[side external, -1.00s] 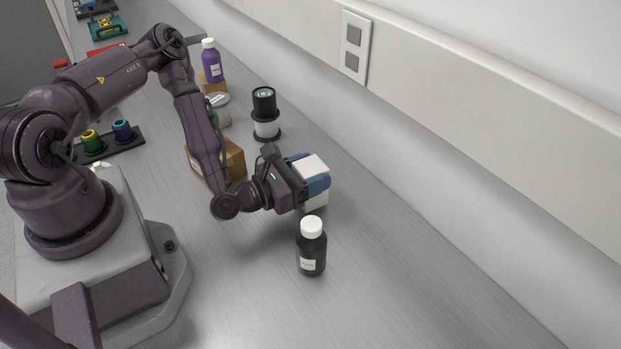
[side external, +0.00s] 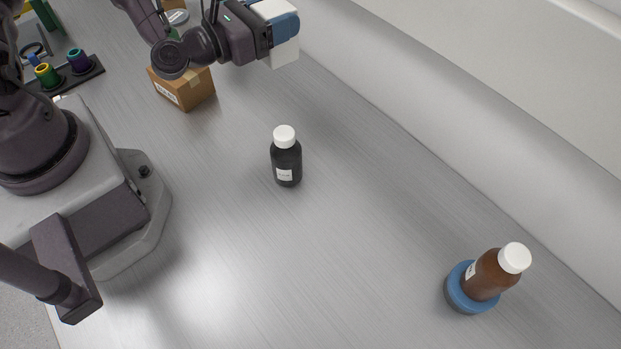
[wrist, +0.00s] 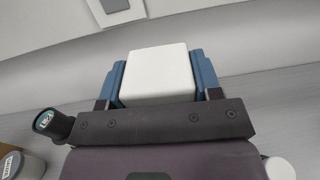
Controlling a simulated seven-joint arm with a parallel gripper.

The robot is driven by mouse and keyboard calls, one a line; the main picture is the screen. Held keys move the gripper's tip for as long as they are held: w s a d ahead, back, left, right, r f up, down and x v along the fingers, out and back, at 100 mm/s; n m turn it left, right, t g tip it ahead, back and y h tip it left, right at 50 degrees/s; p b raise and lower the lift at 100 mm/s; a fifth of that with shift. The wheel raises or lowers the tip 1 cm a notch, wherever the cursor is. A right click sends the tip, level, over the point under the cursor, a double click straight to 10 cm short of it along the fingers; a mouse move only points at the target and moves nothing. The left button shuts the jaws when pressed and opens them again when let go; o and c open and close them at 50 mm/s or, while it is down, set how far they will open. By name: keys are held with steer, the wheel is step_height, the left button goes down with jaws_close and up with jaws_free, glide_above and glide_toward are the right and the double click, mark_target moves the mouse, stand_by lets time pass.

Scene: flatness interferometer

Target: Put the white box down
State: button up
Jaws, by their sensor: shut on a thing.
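The white box (side external: 285,54) is a plain block at the top of the side view. My gripper (side external: 284,28) is shut on it, with a blue finger across its near side. The box appears to be held above the grey bench, level with no support visible under it. In the wrist view the white box (wrist: 158,74) sits between the two blue fingers of my gripper (wrist: 158,84), one at each side. Its underside is hidden there.
A black bottle (side external: 286,163) with white cap stands on the bench (side external: 350,240). A brown bottle (side external: 490,275) leans in a blue ring (side external: 460,290) at lower right. A cardboard box (side external: 190,90) is left of my gripper.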

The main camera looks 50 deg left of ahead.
steer(key=s+d+m+g+h, duration=0.4)
steer(key=s+d+h, duration=0.1)
steer(key=d, duration=0.4)
steer(key=s+d+m+g+h, duration=0.3)
steer(key=s+d+m+h, duration=0.15)
steer(key=d, duration=0.35)
steer(key=s+d+m+g+h, duration=0.4)
steer(key=d+h, duration=0.2)
steer(key=d, duration=0.3)
steer(key=f, duration=1.4)
steer(key=shift+s+f, duration=0.2)
steer(key=shift+s, duration=0.05)
steer(key=shift+f, duration=0.1)
steer(key=o, duration=1)
